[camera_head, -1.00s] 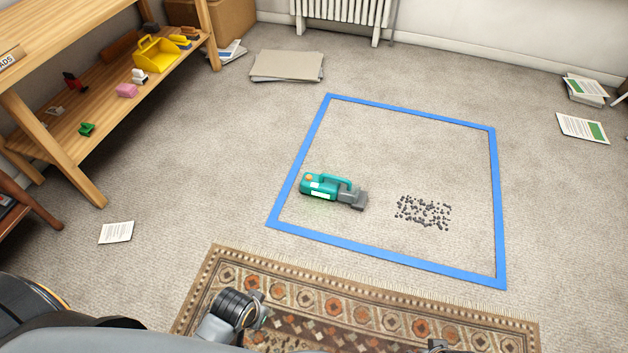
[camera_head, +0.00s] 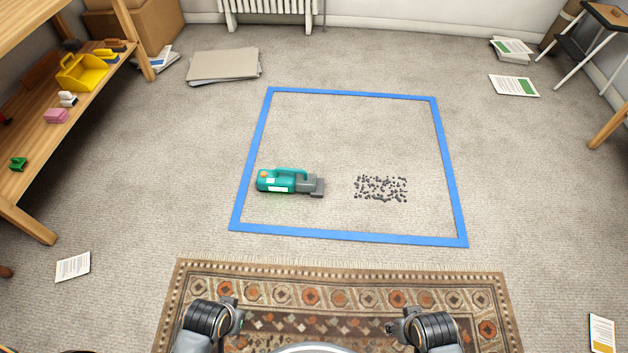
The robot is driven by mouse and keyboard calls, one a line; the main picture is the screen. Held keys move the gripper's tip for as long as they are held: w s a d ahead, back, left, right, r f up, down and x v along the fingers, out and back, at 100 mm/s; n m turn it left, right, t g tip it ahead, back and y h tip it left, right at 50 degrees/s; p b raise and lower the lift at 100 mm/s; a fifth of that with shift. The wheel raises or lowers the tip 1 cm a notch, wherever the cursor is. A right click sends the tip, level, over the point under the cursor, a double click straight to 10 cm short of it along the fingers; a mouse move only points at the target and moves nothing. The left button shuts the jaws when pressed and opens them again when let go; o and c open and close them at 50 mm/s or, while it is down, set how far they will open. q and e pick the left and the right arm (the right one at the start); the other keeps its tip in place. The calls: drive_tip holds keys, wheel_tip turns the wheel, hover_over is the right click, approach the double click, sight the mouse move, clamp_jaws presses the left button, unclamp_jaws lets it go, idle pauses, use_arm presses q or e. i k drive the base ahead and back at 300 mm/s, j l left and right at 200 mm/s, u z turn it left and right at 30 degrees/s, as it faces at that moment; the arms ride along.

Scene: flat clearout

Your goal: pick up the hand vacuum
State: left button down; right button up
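The hand vacuum (camera_head: 289,182) is teal with a grey nozzle, an orange button and a white label. It lies on the carpet inside the blue taped square (camera_head: 350,238), near its left side, with the nozzle pointing right. My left gripper (camera_head: 238,318) and my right gripper (camera_head: 392,328) are both low in the picture over the patterned rug, apart from the vacuum and with nothing visible in them. Their fingers are too small and foreshortened to tell whether they are open.
Dark crumbs (camera_head: 381,188) lie right of the vacuum. The rug (camera_head: 330,275) lies in front of the square. A wooden shelf (camera_head: 40,225) with a yellow bin (camera_head: 82,72) stands left. Flat cardboard (camera_head: 223,66) and papers (camera_head: 514,86) lie farther back. Carpet around the square is mostly clear.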

sight(280, 179)
drive_tip(key=i+j+z, duration=0.15)
drive_tip(key=i+j, duration=0.25)
drive_tip(key=i+j+z, duration=0.15)
drive_tip(key=i+j, duration=0.25)
drive_tip(key=i+j+z, duration=0.15)
drive_tip(key=i+j, duration=0.2)
drive_tip(key=j, duration=0.25)
